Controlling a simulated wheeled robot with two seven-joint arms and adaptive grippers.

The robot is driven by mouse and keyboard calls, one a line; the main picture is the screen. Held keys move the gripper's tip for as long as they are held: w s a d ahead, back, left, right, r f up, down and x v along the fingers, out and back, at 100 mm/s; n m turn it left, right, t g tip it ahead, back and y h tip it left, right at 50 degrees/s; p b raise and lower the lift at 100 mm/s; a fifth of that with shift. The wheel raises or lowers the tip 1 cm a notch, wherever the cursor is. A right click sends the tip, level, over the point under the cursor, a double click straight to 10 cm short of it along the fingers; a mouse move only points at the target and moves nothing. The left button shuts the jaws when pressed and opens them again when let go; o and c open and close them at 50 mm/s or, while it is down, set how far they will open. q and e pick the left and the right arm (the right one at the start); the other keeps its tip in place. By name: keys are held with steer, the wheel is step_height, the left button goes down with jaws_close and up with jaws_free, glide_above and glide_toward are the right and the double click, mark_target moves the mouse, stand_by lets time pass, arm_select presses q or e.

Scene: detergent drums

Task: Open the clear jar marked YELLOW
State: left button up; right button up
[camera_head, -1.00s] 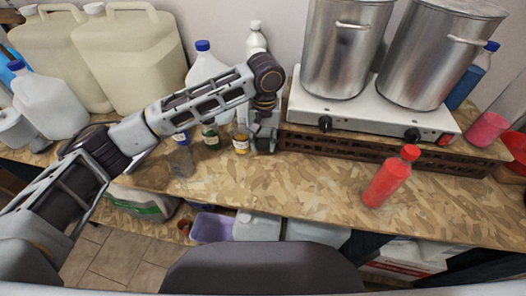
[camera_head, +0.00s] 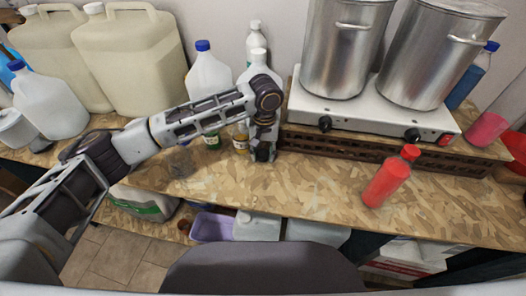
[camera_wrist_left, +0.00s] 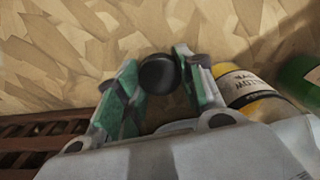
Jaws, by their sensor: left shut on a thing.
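The clear jar with the yellow contents (camera_head: 240,145) stands upright on the workbench, partly hidden by my left arm. In the left wrist view the yellow jar (camera_wrist_left: 246,88) is just right of the fingers, its label upside down and its top hidden. My left gripper (camera_head: 262,153) is low over the bench right of the jar. In the wrist view the left gripper (camera_wrist_left: 158,80) is shut on a round black lid (camera_wrist_left: 157,73), held apart from the jar over the bench surface. My right gripper is not in view.
A green jar (camera_head: 211,141) stands left of the yellow one. A hotplate (camera_head: 370,120) with two steel pots is on the right. A red bottle (camera_head: 387,180) stands near the front. White jugs (camera_head: 207,75) are behind. The middle front of the bench is clear.

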mark_target(264, 154)
arm_select(q)
steer(key=shift+f, duration=0.15)
steer(key=o, duration=0.9)
steer(key=shift+c, duration=0.2)
step_height(264, 154, up, 12)
steer(key=shift+d, duration=0.15)
stand_by(0.3)
stand_by(0.7)
